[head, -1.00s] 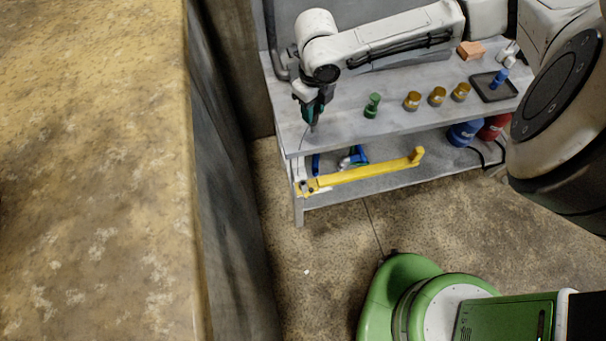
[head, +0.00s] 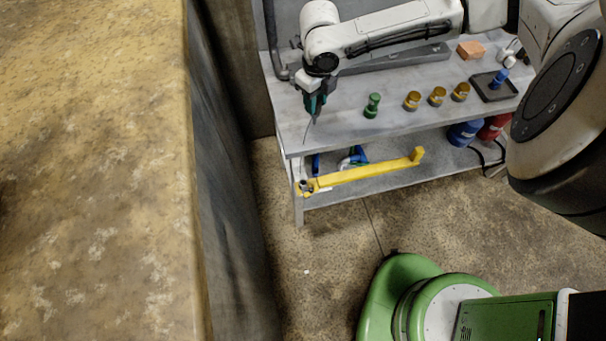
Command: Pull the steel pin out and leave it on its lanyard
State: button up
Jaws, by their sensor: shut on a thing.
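My gripper (head: 313,108) is above the left end of the grey bench, pointing down. It is shut on the steel pin, which is small and mostly hidden between the dark fingers. A thin dark line, which looks like the lanyard (head: 307,132), runs from the fingertips down toward the bench's front left edge. The yellow bar (head: 365,172) lies across the front of the bench below the top. A small metal fitting (head: 305,187) is at its left end.
The bench top (head: 345,133) holds a green knobbed piece (head: 372,105), several amber-topped jars (head: 437,96), an orange block (head: 471,50) and a black tray (head: 494,86). Blue (head: 465,133) and red (head: 494,127) containers stand below. A tall yellow-topped wall (head: 95,170) fills the left.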

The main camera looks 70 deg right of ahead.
jog(key=shift+f, duration=0.2)
jog(key=shift+f, duration=0.25)
jog(key=o, duration=1.1)
jog(key=shift+o, duration=0.2)
notch_tip(320, 180, up, 11)
jog(key=b, duration=0.1)
jog(key=shift+b, duration=0.4)
jog(key=shift+f, duration=0.1)
